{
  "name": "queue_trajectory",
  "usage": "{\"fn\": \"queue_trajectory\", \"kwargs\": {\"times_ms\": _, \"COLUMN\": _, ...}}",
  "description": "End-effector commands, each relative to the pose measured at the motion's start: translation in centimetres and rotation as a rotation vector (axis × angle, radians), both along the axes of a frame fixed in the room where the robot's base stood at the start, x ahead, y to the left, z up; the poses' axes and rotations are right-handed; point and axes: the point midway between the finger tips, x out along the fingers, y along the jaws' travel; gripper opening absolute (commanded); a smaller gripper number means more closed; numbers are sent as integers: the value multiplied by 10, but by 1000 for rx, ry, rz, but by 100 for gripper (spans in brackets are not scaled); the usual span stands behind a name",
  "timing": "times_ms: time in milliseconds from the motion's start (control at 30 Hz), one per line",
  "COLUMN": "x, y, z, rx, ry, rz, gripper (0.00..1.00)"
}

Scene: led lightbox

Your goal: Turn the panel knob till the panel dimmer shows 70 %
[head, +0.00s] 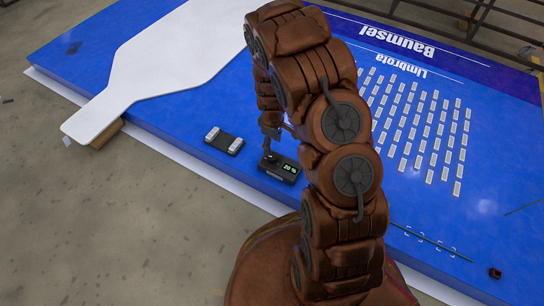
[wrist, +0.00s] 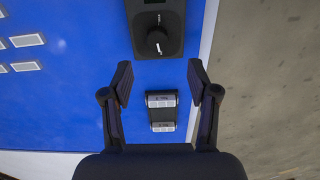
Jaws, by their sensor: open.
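The panel dimmer (head: 287,171) is a small black box on the blue panel near its front edge in the head view. Its display appears to read 20 %. The round black panel knob (wrist: 157,42) sits on the dimmer's face in the wrist view, above and beyond my fingertips. My gripper (wrist: 160,80) is open, with nothing between its fingertips. In the head view my gripper (head: 270,138) hangs close to the knob end of the dimmer; the exact gap is hard to tell. The dimmer's display is mostly cut off in the wrist view.
A black block with two white ends (head: 224,141) lies on the panel left of the dimmer; it also shows between my fingers in the wrist view (wrist: 162,126). A large white sheet (head: 165,55) lies at upper left. Rows of small white modules (head: 415,130) lie at right.

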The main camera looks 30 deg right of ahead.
Motion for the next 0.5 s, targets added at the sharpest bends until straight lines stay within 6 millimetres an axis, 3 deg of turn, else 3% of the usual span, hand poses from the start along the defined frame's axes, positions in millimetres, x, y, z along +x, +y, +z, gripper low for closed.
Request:
{"fn": "queue_trajectory", "kwargs": {"times_ms": 267, "x": 2, "y": -2, "z": -23, "rx": -3, "ry": -3, "rz": 15, "gripper": 60}}
{"fn": "queue_trajectory", "kwargs": {"times_ms": 500, "x": 2, "y": -2, "z": -59, "rx": -3, "ry": -3, "rz": 14, "gripper": 60}}
